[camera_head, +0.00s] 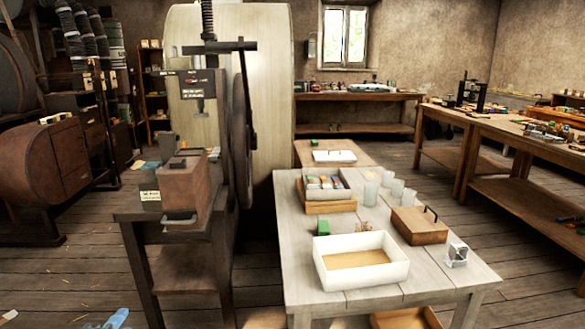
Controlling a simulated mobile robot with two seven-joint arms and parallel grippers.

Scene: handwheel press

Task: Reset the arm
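The handwheel press (196,120) stands at left centre on a dark bench. A threaded screw (207,20) rises from its top, with a dark horizontal bar (220,47) across it. A long dark lever arm (245,95) hangs down from the bar's right end, beside a large wheel (239,140) seen nearly edge-on. A brown box-shaped part (183,187) sits low at the front of the press. Neither gripper can be made out. Pale blue pieces (115,319) show at the bottom left edge; I cannot tell what they are.
A wooden table (460,279) at front right holds a white open tray (361,258), a lidded wooden box (419,225), a divided box (328,190), clear cups (370,188) and a shiny cube (457,255). Workbenches line the back and right. Floor between the tables is clear.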

